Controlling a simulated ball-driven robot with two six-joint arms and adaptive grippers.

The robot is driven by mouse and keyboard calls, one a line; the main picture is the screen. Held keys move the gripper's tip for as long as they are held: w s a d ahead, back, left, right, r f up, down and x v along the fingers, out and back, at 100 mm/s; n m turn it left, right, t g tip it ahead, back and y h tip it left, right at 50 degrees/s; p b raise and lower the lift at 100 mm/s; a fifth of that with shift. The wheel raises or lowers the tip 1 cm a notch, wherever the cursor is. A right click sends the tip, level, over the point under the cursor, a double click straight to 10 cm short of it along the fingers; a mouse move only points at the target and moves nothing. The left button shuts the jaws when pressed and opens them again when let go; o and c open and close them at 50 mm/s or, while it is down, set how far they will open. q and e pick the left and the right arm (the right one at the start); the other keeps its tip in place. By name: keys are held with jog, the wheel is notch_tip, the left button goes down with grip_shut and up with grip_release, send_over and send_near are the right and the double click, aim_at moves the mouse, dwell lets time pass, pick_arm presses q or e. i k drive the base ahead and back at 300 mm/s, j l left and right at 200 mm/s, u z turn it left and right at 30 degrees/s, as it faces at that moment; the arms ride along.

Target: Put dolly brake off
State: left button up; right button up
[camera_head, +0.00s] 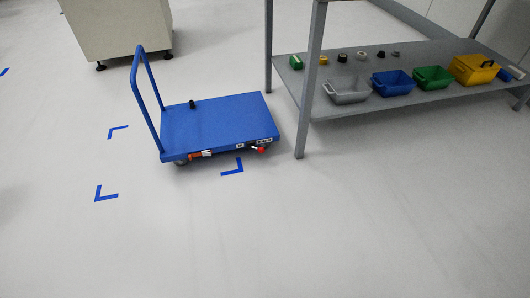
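A blue dolly (232,112) with a flat deck stands on the grey floor left of the shelf table. Its blue push handle (152,88) rises at its left end. A small black object (193,103) sits on the deck near the handle. On the dolly's near side, low down, are an orange-red part (196,155) near a wheel (181,162) and a red-tipped lever (260,149) at the right. Which of these is the brake, and its state, I cannot tell. Neither of my grippers is in view.
A grey shelf table (330,100) stands close at the dolly's right, holding a grey bin (347,97), blue bin (393,90), green bin (433,85) and yellow box (473,69). A beige cabinet (117,30) stands behind. Blue floor marks (106,194) lie around. The front floor is clear.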

aim_at(261, 150)
jog(key=i+j, duration=0.25)
jog(key=i, duration=0.25)
jog(key=i+j+z, duration=0.1)
jog(key=i+j, duration=0.15)
jog(key=i, duration=0.25)
jog(key=i+j, duration=0.25)
jog(key=i, duration=0.25)
jog(key=i+j, duration=0.3)
jog(key=i, duration=0.2)
jog(key=z, duration=0.05)
